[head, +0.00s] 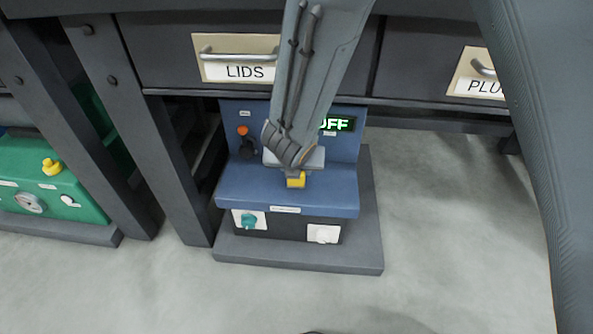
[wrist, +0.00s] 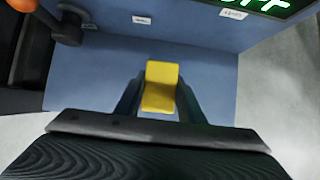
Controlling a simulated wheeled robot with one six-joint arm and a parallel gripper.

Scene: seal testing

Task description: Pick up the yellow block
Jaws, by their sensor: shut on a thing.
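The yellow block (wrist: 161,87) is between the two fingers of my gripper (wrist: 160,98) in the wrist view. The fingers are shut on its left and right sides. In the head view the block (head: 296,180) shows just below my gripper (head: 294,172), over the blue top of the machine. My arm hides part of the block's upper side there. I cannot tell whether the block touches the blue surface or is slightly above it.
The blue machine (head: 240,190) stands on a grey base under drawers marked LIDS (head: 245,72) and PLU. It has an orange-tipped lever (head: 243,131), a display ending in FF (head: 340,124), and a teal knob (head: 249,221). A green machine (head: 40,180) stands left. Open floor lies in front.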

